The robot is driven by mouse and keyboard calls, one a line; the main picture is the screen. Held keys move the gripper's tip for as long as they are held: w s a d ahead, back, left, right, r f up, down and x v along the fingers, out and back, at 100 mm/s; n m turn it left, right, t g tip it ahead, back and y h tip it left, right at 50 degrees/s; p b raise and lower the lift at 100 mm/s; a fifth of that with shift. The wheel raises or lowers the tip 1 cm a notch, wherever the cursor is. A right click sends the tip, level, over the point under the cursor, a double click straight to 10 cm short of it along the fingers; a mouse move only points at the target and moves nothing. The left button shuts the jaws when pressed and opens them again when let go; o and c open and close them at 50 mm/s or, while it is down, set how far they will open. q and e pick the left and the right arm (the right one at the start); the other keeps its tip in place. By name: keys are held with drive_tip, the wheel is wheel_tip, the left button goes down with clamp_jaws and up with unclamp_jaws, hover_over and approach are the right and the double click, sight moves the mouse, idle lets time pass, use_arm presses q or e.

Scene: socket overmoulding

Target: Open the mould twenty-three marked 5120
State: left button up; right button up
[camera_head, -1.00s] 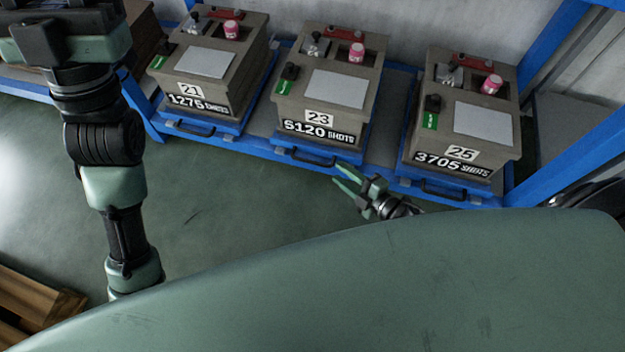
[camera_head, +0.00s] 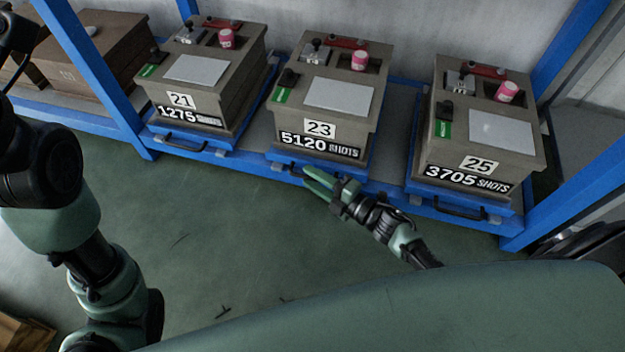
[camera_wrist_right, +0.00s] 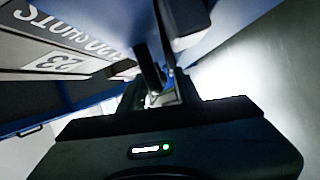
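Mould 23 (camera_head: 325,113) is a grey-brown box labelled 23 and 5120 SHOTS, in the middle of the row. It has a pink-capped part, a red bar, a black lever with a green tag and a pale top plate. It rests on a blue tray with a dark handle (camera_head: 300,171) at its front. My right gripper (camera_head: 311,180) is open beside that handle; I cannot tell whether they touch. The right wrist view shows the mould's label (camera_wrist_right: 62,63) upside down, close by. My left arm shows at the left, but its gripper is out of the picture.
Mould 21 (camera_head: 200,70), marked 1275, stands left and mould 25 (camera_head: 485,120), marked 3705, stands right, on similar trays. The blue rack's posts (camera_head: 90,60) frame the row. Brown boxes (camera_head: 95,55) lie farther left. The green floor (camera_head: 220,230) in front is clear.

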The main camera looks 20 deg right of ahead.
drive_tip(key=shift+w+a, duration=0.1)
clamp_jaws()
idle(1.4)
